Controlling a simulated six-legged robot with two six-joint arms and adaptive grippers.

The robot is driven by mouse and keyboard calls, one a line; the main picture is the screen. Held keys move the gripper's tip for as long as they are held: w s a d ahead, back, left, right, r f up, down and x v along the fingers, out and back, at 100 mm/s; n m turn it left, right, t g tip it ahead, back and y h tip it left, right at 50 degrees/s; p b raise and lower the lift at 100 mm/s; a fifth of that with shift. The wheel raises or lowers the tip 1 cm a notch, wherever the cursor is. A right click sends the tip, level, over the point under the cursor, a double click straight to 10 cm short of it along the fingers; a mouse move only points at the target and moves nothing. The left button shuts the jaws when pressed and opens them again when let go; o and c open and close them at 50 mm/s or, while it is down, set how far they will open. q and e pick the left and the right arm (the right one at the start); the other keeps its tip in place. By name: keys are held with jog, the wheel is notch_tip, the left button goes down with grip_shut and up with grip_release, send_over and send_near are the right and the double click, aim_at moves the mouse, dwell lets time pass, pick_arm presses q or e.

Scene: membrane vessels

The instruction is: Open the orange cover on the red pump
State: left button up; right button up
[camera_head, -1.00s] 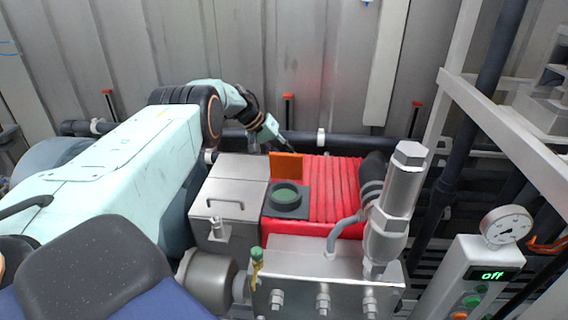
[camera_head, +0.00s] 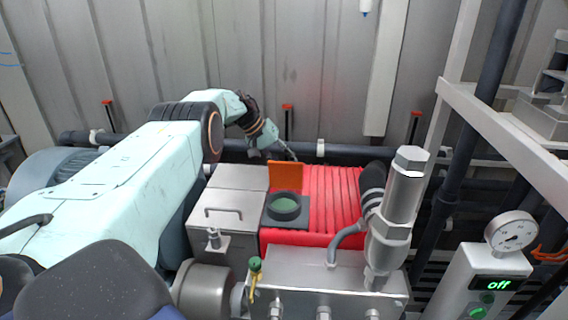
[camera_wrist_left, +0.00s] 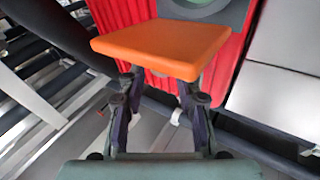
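The red pump (camera_head: 335,195) has a ribbed top. Its orange cover (camera_head: 285,177) stands upright at the back edge of a dark square port (camera_head: 286,208), whose round green inside is exposed. My left gripper (camera_head: 288,152) is behind and just above the cover, its tips partly hard to make out. In the left wrist view, the orange cover (camera_wrist_left: 163,45) lies just beyond the left gripper's two spread fingers (camera_wrist_left: 158,88). The gap between them is empty; I cannot tell whether a fingertip touches the cover. My right gripper is not in view.
A metal box with a handle (camera_head: 230,205) adjoins the pump on the left. A silver cylinder (camera_head: 397,210) rises at the front right. A dark pipe (camera_head: 345,149) runs behind the pump along the wall. A gauge (camera_head: 511,233) and an "off" display stand at right.

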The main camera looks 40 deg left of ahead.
pick_arm(q)
jog(key=shift+o, duration=1.2)
jog(key=shift+s+d+f, duration=0.1)
jog(key=shift+f, duration=0.15)
jog(key=v, duration=1.2)
